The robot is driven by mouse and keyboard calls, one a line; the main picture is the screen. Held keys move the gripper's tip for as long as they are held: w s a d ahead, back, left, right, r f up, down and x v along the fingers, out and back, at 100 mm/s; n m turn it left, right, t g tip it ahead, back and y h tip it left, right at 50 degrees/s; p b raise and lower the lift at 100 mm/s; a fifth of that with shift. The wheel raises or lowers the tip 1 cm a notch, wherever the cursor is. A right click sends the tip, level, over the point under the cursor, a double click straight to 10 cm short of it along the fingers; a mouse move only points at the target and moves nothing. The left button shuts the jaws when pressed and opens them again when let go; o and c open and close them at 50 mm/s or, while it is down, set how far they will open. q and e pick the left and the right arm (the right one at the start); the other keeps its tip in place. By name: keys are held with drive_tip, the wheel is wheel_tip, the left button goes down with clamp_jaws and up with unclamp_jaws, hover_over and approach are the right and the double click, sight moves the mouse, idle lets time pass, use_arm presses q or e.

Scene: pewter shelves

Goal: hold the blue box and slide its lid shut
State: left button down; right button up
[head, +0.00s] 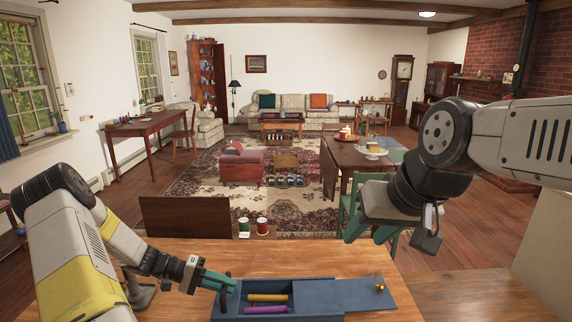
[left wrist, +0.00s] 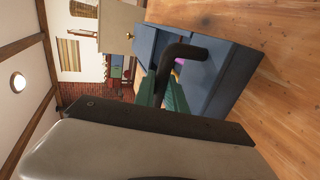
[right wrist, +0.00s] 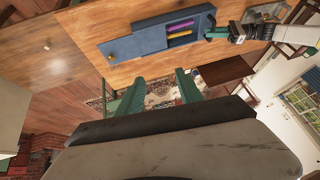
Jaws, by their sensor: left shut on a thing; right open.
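The blue box (head: 258,284) sits on the wooden table. Its lid (head: 345,294) is slid out to the right, with a gold knob (head: 379,287) near its far end. The open left part shows a yellow stick (head: 268,298) and a purple stick (head: 266,310). My left gripper (head: 225,284) is shut on the dark handle (left wrist: 186,50) at the box's left end. My right gripper (head: 372,236) is open and empty, above and beyond the lid. In the right wrist view, the lid (right wrist: 140,47) and knob (right wrist: 110,57) lie beyond the open fingers (right wrist: 159,78).
A green tin (head: 244,227) and a red tin (head: 262,227) stand beyond the table's far edge.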

drive_tip(key=c, duration=0.9)
drive_tip(key=shift+w+d+r, duration=0.15)
drive_tip(key=shift+w+d, duration=0.05)
drive_tip(key=shift+w, duration=0.3)
clamp_jaws()
drive_tip(key=w+d+m+g, duration=0.3)
drive_tip(key=w+d+m, duration=0.2)
drive_tip(key=w, duration=0.5)
drive_tip(key=w+d+f+m+g, duration=0.3)
drive_tip(key=w+d+f+m, duration=0.4)
drive_tip(key=w+d+f, duration=0.6)
drive_tip(key=w+d+f+m+g+y, duration=0.1)
drive_tip(key=w+d+f+m+y, duration=0.15)
drive_tip(key=d+f, duration=0.65)
drive_tip(key=s+a+f, duration=0.3)
drive_tip(key=a+f, duration=0.5)
drive_tip(key=f, duration=0.3)
drive_tip(key=shift+a+f+m, duration=0.2)
drive_tip(key=shift+a+m, duration=0.15)
drive_tip(key=shift+a, duration=0.05)
